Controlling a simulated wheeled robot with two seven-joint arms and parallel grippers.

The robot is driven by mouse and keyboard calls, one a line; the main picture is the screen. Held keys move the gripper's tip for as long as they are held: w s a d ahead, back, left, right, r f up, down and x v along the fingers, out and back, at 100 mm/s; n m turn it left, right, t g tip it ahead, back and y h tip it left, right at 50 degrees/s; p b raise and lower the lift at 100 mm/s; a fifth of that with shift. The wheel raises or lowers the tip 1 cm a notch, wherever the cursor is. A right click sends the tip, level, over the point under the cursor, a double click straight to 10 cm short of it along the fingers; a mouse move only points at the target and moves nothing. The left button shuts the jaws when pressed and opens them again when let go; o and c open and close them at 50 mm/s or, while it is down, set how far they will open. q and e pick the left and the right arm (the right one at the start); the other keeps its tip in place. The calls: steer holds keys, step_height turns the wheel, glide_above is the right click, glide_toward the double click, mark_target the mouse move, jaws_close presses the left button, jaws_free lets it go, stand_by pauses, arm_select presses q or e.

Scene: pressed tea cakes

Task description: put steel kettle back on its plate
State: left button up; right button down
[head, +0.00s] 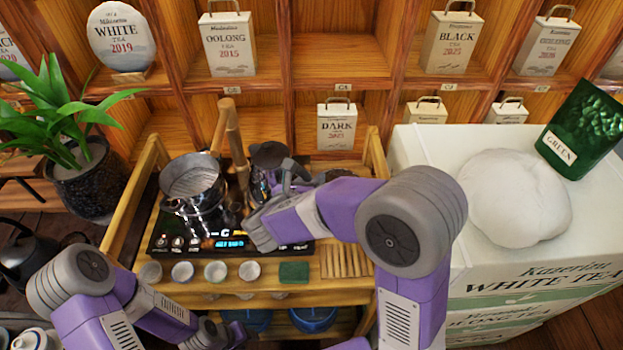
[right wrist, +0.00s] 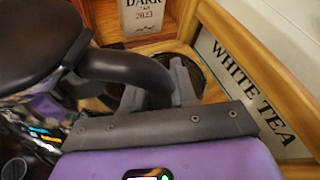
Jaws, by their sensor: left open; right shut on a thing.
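The steel kettle (head: 259,186) has a shiny body and a dark lid (head: 268,154). It is at the right of the tea table, behind my right arm. My right gripper (head: 289,176) is shut on its black handle, which shows in the right wrist view (right wrist: 130,68) with the dark lid (right wrist: 35,45). A black hot-plate unit (head: 220,243) with a blue display lies below and left of the kettle. My arm hides its right part and the kettle's base, so I cannot tell whether they touch. My left gripper (head: 226,334) is open, low at the table's front.
A steel pot (head: 192,182) stands on the unit's left side. Several small cups (head: 182,271) and a green cloth (head: 294,272) line the front edge. A bamboo stand (head: 233,140) rises behind. A white tea crate (head: 425,160) is at right.

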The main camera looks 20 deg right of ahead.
steer(key=shift+r+b, duration=0.15)
steer(key=shift+b, duration=0.5)
stand_by(1.2)
steer(key=shift+f+b, duration=0.6)
steer(key=shift+f, duration=0.05)
steer(key=c, duration=1.2)
jaws_free()
steer(key=shift+s+f, duration=0.1)
steer(key=shift+f, duration=0.05)
steer(key=p+v, duration=0.1)
steer(key=v, duration=1)
steer(key=shift+a, duration=0.1)
